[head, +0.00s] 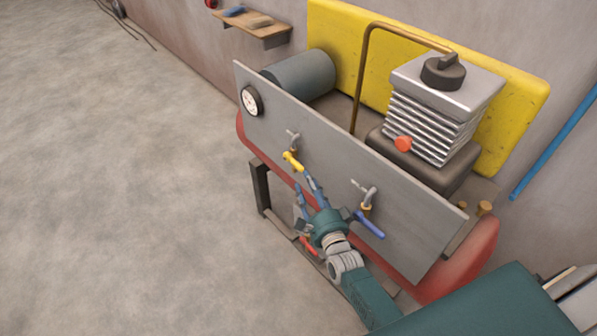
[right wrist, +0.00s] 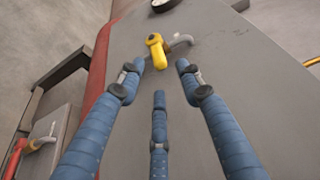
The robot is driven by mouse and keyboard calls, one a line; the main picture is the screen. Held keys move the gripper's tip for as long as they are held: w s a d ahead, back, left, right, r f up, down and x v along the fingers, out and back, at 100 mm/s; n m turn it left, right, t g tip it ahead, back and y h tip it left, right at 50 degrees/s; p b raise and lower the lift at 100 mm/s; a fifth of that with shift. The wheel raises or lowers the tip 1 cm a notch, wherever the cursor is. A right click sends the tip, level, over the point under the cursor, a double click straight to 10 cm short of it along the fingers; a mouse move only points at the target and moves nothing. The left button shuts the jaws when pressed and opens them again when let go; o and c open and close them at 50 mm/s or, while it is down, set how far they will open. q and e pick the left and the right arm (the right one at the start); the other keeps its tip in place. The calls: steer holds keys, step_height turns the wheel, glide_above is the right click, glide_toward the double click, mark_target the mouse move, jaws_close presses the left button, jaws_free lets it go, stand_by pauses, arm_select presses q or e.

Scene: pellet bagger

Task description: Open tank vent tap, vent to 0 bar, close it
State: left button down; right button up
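A tap with a yellow lever (head: 292,160) sits on the grey panel (head: 330,165); the lever also shows in the right wrist view (right wrist: 157,52). My right gripper (head: 308,186) has its blue fingers spread, pointing at this lever. In the right wrist view the open fingers (right wrist: 160,76) are just short of the lever, with nothing between them. A second tap has a blue lever (head: 369,225), and a lower one has a red lever (head: 308,246) partly behind my gripper. A round white gauge (head: 251,100) is at the panel's left end; its reading is too small to tell. My left gripper is out of view.
A red tank (head: 468,262) lies behind and below the panel. A finned compressor block (head: 437,115), a grey cylinder (head: 303,75) and a bent copper pipe (head: 366,60) stand behind it. A wall shelf (head: 262,28) is at the back. The floor to the left is clear.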

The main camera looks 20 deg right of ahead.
mark_target(300, 170)
steer(key=w, duration=0.5)
steer(key=shift+a, duration=0.1)
steer(key=shift+w, duration=0.7)
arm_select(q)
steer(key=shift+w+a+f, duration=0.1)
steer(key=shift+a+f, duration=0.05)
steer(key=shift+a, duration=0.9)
arm_select(e)
steer(key=shift+c, duration=0.2)
steer(key=c, duration=0.8)
jaws_close()
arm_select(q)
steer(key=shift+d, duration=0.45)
arm_select(e)
steer(key=shift+r, duration=0.1)
